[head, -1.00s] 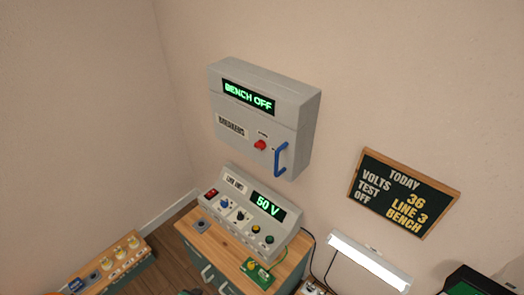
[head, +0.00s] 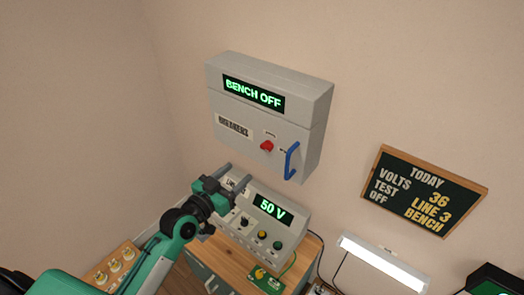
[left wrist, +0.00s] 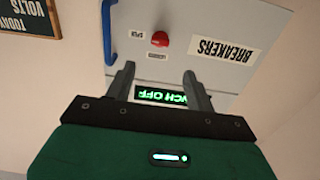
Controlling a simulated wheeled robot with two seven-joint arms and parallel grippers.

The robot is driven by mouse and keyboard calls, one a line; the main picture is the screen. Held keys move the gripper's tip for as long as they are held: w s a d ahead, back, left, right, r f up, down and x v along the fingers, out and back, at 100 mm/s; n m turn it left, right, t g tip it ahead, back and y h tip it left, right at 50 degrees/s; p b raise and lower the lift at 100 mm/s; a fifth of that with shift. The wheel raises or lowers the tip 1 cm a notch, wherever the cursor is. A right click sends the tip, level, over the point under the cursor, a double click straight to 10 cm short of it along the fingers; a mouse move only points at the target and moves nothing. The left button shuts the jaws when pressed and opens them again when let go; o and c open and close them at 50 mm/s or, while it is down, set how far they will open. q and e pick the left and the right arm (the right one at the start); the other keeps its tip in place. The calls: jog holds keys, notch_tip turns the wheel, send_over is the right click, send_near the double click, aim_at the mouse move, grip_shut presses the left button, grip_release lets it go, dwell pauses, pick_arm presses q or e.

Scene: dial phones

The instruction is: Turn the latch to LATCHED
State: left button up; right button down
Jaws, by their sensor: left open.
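A grey wall cabinet (head: 228,107) has a red knob (head: 267,146) on its front, which looks like the latch. Small labels sit by the knob, too small to read surely. A blue handle (head: 291,160) is right of the knob. My left gripper (head: 235,174) is open and empty, below and left of the knob, apart from it. In the left wrist view, where the cabinet appears upside down, the red knob (left wrist: 160,39) shows beyond and above the open fingertips (left wrist: 158,70). My right gripper is not in view.
The cabinet's display (head: 253,94) reads BENCH OFF. A grey control box (head: 290,236) reading 50 V stands on the bench below, partly behind my left gripper. A notice board (head: 425,190) and a lit lamp (head: 385,262) are at right. Bare wall surrounds the cabinet.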

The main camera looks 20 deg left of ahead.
aim_at(264, 149)
pick_arm(q)
jog(key=p+x, duration=0.2)
jog(key=x, duration=0.8)
jog(key=shift+w, duration=0.3)
jog(key=shift+p+x, duration=0.35)
jog(key=shift+x, duration=0.4)
jog(key=shift+f, duration=0.15)
jog(key=c, duration=1)
